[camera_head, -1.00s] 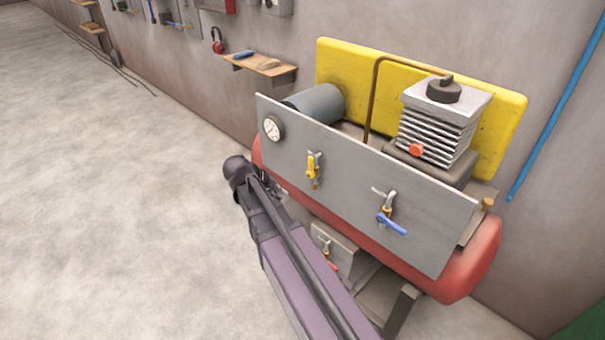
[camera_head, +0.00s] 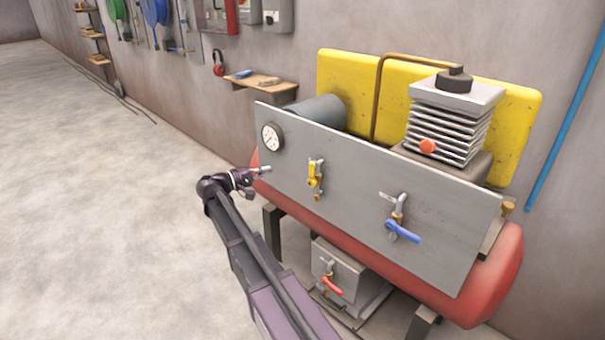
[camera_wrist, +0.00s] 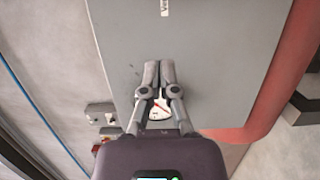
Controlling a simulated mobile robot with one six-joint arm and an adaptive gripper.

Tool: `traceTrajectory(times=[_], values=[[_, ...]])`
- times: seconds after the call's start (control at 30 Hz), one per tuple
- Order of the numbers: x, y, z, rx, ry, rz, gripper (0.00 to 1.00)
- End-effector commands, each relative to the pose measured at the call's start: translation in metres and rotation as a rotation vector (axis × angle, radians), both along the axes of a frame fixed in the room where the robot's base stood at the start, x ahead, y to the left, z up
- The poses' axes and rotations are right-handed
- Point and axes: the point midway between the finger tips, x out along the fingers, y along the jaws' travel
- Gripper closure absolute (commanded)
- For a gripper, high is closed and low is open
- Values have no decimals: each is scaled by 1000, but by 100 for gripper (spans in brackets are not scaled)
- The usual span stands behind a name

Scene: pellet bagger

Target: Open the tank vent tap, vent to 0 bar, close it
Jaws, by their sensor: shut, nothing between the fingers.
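A grey panel (camera_head: 350,180) on the front of the red tank (camera_head: 490,285) carries a yellow-handled tap (camera_head: 315,178), handle hanging down, and a blue-handled tap (camera_head: 402,232), handle slanting down right. A round white gauge (camera_head: 271,137) is at the panel's upper left; its reading is too small to tell. A red-handled tap (camera_head: 331,284) is on a box below. My gripper (camera_head: 265,170) is shut and empty, below the gauge and left of the yellow tap. In the wrist view my gripper (camera_wrist: 158,64) points across the panel (camera_wrist: 215,60), partly hiding the gauge (camera_wrist: 158,110). A label (camera_wrist: 165,7) is cut off at the top, starting "Ve".
A finned compressor head (camera_head: 453,125), a brown pipe (camera_head: 379,95) and a yellow guard (camera_head: 350,80) are behind the panel. A small shelf (camera_head: 262,83) is on the wall. The floor (camera_head: 100,200) at left is clear.

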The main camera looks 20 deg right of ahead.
Motion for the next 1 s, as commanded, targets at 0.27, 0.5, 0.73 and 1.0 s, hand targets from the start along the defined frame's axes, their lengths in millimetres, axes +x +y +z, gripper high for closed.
traceTrajectory(times=[0.27, 0.5, 0.73, 1.0], values=[[0, 0, 1, 0, 0, 0, 100], [0, -7, 0, 1, 0, -1, 100], [2, -28, 0, 1, 0, -3, 100], [7, -68, 0, 2, 0, -4, 100]])
